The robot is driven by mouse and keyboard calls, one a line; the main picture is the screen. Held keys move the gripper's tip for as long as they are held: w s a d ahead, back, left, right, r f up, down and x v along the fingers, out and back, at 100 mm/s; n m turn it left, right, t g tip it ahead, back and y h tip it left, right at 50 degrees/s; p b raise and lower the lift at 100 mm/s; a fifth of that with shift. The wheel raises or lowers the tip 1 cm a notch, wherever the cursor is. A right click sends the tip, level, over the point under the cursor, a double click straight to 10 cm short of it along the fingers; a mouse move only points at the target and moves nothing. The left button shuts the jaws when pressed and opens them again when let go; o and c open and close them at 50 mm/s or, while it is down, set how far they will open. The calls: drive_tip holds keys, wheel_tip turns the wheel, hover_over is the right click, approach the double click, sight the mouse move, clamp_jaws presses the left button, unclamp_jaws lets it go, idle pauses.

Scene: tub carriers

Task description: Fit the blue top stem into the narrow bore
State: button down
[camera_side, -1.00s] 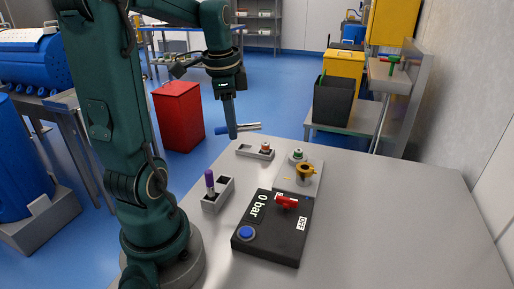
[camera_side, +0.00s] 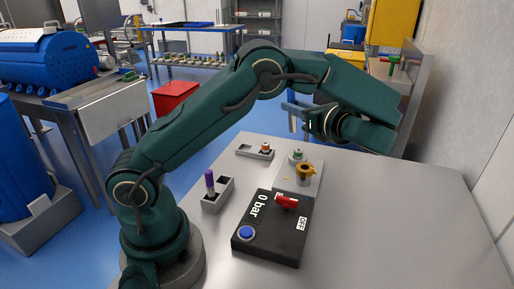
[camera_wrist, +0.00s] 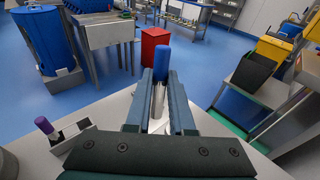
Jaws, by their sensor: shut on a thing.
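The blue-top stem (camera_wrist: 161,76) shows in the wrist view, with a blue cap over a bright metal shank. My gripper (camera_wrist: 162,92) is shut on it, a finger on each side, and the cap points away from the wrist. In the side view my gripper (camera_side: 298,112) is in the air above and behind the table's far edge, and the stem cannot be made out there. A grey plate (camera_side: 312,185) on the table bears a brass-yellow fitting (camera_side: 305,170) and a green-ringed fitting (camera_side: 297,155). I cannot tell which has the narrow bore.
A grey carrier (camera_side: 211,206) holds a purple-top stem (camera_side: 210,181) beside an empty slot. Another carrier (camera_side: 243,150) holds an orange-topped piece (camera_side: 265,147). A black panel (camera_side: 267,250) with a red handle (camera_side: 287,201) reads 0 bar and OFF. The table's right side is clear.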

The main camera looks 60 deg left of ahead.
drive_tip(key=w+d+m+t+y, duration=0.1)
drive_tip(key=w+d+m+t, duration=0.1)
drive_tip(key=w+d, duration=0.15)
hover_over(308, 171)
drive_tip(key=shift+y, duration=0.4)
wheel_tip(308, 171, down, 8)
drive_tip(key=shift+f, duration=2.75)
drive_tip(key=shift+f, duration=0.1)
drive_tip(key=c, duration=0.8)
unclamp_jaws()
